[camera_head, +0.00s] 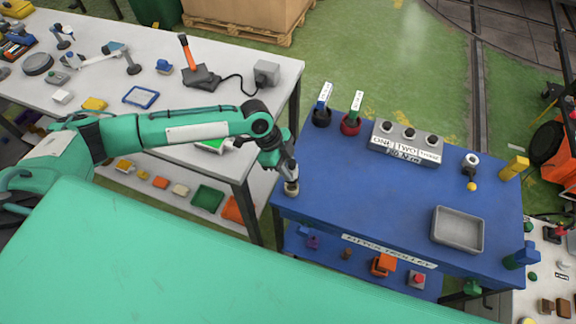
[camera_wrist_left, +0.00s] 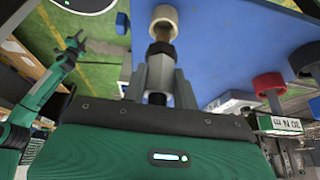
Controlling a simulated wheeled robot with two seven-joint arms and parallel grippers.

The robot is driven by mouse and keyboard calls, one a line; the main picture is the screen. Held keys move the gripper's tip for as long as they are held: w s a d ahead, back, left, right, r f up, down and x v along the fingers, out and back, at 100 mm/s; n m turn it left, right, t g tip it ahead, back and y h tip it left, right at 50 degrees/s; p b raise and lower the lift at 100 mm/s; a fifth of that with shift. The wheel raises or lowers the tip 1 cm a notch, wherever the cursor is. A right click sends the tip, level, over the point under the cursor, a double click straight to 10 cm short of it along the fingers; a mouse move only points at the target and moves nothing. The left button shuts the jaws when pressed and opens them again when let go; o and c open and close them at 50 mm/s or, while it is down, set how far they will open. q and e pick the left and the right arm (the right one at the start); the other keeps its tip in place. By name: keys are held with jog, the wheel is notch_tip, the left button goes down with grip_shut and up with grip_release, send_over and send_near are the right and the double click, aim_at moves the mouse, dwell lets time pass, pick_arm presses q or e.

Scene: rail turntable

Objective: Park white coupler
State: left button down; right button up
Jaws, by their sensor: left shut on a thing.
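My left gripper (camera_head: 290,178) is shut on the white coupler (camera_head: 292,188), over the left edge of the blue trolley top (camera_head: 400,205). The coupler's cream-white ring (camera_wrist_left: 164,17) sticks out beyond the fingertips. I cannot tell whether the coupler touches the trolley. A grey block (camera_head: 405,145) with several dark knobs on top and labels including "ONE" and "TWO" stands at the trolley's back.
A black-ringed piece (camera_head: 321,118) and a red-ringed piece (camera_head: 350,126) with upright tags stand at the trolley's back left. A grey tray (camera_head: 457,230) sits at the right. A white workbench (camera_head: 220,110) is left. The trolley's middle is clear.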

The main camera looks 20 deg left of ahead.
pick_arm(q)
jog(key=shift+r+p, duration=0.1)
jog(key=shift+p, duration=0.45)
dwell(1.1)
jog(key=shift+f+b, duration=1.3)
jog(key=shift+f, duration=1)
jog(key=c, duration=1)
grip_release()
jog(key=shift+r, duration=0.1)
jog(key=shift+b+v, duration=2.05)
jog(key=shift+v, duration=4.85)
